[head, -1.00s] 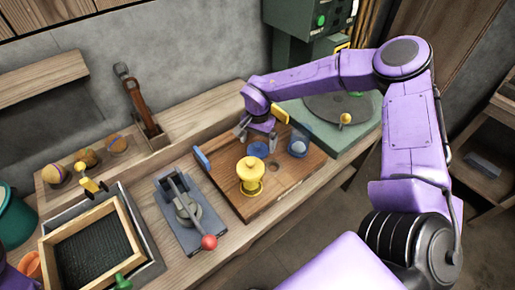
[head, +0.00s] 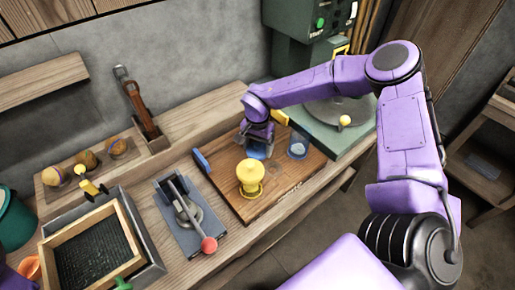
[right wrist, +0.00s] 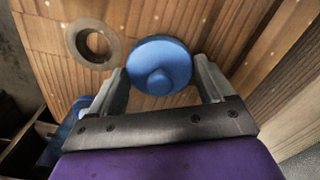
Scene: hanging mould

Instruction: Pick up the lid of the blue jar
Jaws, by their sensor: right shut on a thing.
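The blue lid (right wrist: 160,66) is round with a small knob and sits between the two fingers of my right gripper (right wrist: 162,88) in the right wrist view. In the head view my right gripper (head: 258,146) is shut on it over the wooden board (head: 225,180), and the lid is mostly hidden. I cannot tell whether it touches the board. The blue-tinted clear jar (head: 298,148) stands just right of the gripper, without a lid on it. My left gripper is not in view.
A yellow jar (head: 250,178) stands close in front of the right gripper. A lever press with a red knob (head: 209,244) is to the left. A green-grey machine base (head: 335,137) is behind right. A wood-framed tray (head: 97,250) sits at the left front.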

